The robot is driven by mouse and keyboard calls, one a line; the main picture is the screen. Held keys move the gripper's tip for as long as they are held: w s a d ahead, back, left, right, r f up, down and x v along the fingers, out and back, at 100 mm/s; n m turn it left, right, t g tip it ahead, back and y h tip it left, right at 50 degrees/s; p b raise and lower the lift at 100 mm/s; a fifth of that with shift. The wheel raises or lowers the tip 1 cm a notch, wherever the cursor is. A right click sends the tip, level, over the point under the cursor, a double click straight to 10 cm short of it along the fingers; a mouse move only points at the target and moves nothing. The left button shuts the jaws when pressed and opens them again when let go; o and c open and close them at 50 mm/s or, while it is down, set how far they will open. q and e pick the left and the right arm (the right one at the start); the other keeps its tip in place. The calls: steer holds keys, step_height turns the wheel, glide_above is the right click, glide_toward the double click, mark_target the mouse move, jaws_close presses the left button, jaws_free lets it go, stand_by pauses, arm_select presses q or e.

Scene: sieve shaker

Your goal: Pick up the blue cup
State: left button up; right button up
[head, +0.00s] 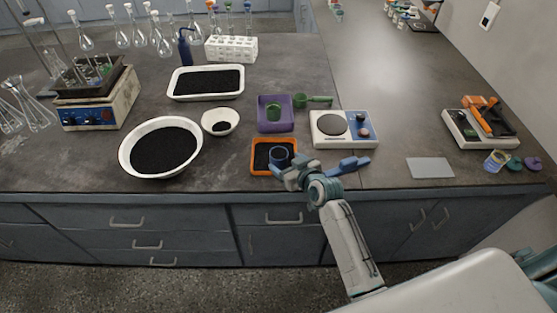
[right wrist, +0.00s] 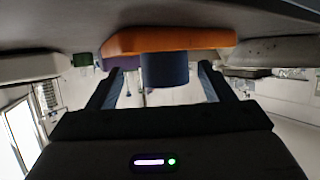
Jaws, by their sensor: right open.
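The blue cup (head: 279,154) stands in the orange tray (head: 256,142) near the front edge of the counter. My right gripper (head: 316,164) is open in front of the tray and to the right of the cup, with its left finger close to the cup. In the right wrist view, which appears upside down, the cup (right wrist: 165,70) shows beyond and between the open fingers (right wrist: 160,76), nearer the right one. The orange tray (right wrist: 170,40) spans the top there. Nothing is in the jaws. My left gripper is not in view.
A purple tray (head: 262,125) with a green cup (head: 273,115) sits behind the orange tray. A white bowl (head: 126,160) of black grains is at left. A grey sheet (head: 430,167) lies farther right.

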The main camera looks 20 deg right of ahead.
mark_target(283, 163)
steer(key=x, duration=0.1)
steer(key=p+x, duration=0.1)
steer(key=x, duration=0.2)
steer(key=shift+s+a+f, duration=0.1)
steer(key=shift+s+a, duration=0.05)
steer(key=shift+a, duration=0.1)
steer(key=shift+w+a+f+p, duration=0.15)
steer(key=shift+w+f+p, duration=0.15)
steer(key=shift+w, duration=0.15)
steer(key=shift+c, duration=0.6)
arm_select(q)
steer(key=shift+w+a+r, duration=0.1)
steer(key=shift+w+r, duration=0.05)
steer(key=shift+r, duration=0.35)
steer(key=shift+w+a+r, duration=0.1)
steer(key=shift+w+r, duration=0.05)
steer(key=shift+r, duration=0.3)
arm_select(e)
steer(key=c, duration=1)
